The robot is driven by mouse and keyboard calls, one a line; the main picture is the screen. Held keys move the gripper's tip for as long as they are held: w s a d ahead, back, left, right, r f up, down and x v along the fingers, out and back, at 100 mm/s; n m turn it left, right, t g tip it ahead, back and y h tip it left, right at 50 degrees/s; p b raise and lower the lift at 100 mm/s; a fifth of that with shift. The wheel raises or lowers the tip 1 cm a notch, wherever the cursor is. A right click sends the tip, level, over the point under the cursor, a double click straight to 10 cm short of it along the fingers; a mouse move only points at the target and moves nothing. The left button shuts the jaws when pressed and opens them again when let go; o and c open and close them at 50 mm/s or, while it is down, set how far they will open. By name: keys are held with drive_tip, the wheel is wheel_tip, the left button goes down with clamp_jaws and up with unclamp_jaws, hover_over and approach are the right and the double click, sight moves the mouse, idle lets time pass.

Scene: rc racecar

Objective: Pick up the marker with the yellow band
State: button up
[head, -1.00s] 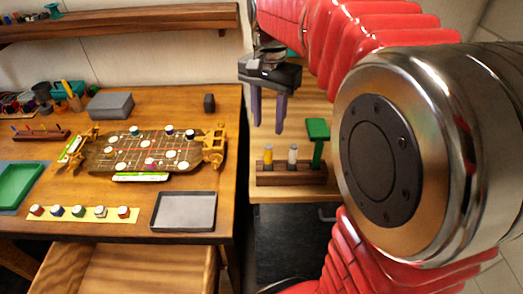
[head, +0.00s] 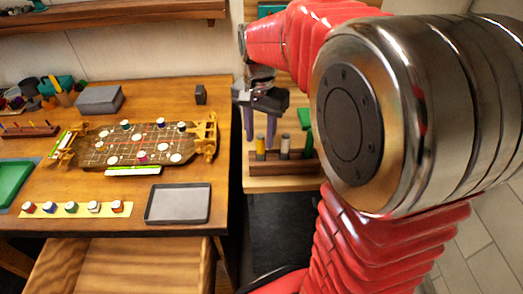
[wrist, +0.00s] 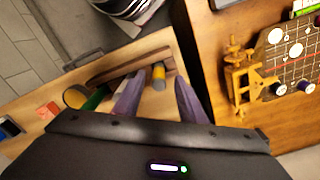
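The marker with the yellow band (head: 260,147) stands upright in a dark wooden holder (head: 250,170) on the right-hand bench. A grey-white marker (head: 285,144) and a green marker (head: 309,145) stand to its right. My gripper (head: 261,138) is open, its purple fingers pointing down at the yellow-banded marker. In the wrist view the yellow-banded marker (wrist: 159,74) shows between the fingertips (wrist: 160,86), which hold nothing. I cannot tell whether the fingertips are level with its top. The left finger hides part of the holder there.
A green block (head: 304,118) lies behind the holder. The wooden desk (head: 215,100) at left carries a game board (head: 125,152), a grey tray (head: 178,204) and a row of small pots on a strip (head: 80,209). A gap separates desk and bench.

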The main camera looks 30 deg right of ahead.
sight(261, 149)
drive_tip(key=shift+f, duration=0.15)
drive_tip(key=shift+s+f, duration=0.1)
drive_tip(key=shift+f, duration=2.35)
drive_tip(key=shift+c, duration=0.6)
clamp_jaws()
